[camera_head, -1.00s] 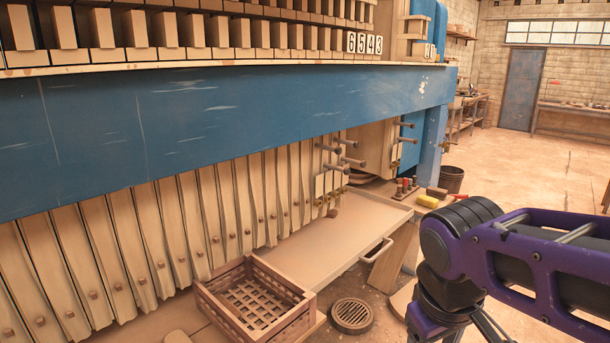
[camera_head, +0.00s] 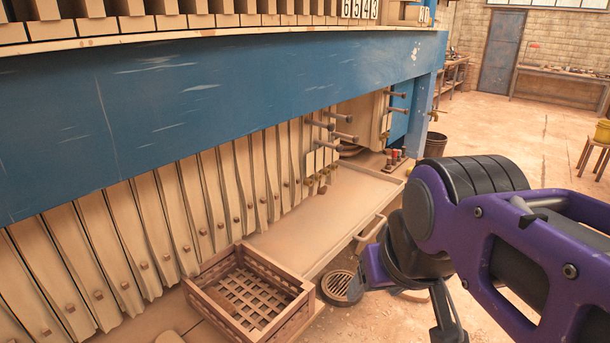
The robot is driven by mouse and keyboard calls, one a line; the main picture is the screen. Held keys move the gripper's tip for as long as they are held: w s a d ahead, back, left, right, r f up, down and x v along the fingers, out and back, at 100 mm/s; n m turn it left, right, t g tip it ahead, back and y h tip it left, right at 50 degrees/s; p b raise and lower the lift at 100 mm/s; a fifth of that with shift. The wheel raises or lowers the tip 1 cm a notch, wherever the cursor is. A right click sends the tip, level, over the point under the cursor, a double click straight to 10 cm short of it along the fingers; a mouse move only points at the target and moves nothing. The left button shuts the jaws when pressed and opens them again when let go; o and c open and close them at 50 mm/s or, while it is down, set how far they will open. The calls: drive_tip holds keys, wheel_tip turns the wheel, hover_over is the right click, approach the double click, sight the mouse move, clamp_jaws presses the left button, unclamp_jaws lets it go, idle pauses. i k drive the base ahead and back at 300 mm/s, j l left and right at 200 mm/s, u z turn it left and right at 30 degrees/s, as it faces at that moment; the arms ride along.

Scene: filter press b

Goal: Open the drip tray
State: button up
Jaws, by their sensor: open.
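The drip tray (camera_head: 318,222) is a long, shallow tan tray under the row of filter plates, below the blue beam. Its pale bar handle (camera_head: 370,234) sticks out from the front side, toward the right. I cannot tell from this angle whether the tray is pulled out at all. My gripper (camera_head: 402,303) hangs from my purple and black arm at the lower right. It is open, with nothing seen between its fingers. It appears below and right of the handle, apart from it. The wrist hides part of the gripper and the area behind it.
A brown slatted crate (camera_head: 250,300) stands at the tray's near left end. A round floor drain (camera_head: 340,287) lies below the handle. The blue beam (camera_head: 200,100) overhangs the tray. A dark bucket (camera_head: 436,145) stands beyond. Open floor (camera_head: 535,150) lies to the right.

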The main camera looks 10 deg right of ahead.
sight(304, 239)
drive_tip(key=z, duration=0.45)
drive_tip(key=i+l+u, duration=0.25)
drive_tip(key=i+l, duration=0.2)
drive_tip(key=i+l+u, duration=0.25)
drive_tip(key=i+l, duration=0.2)
drive_tip(key=l, duration=0.15)
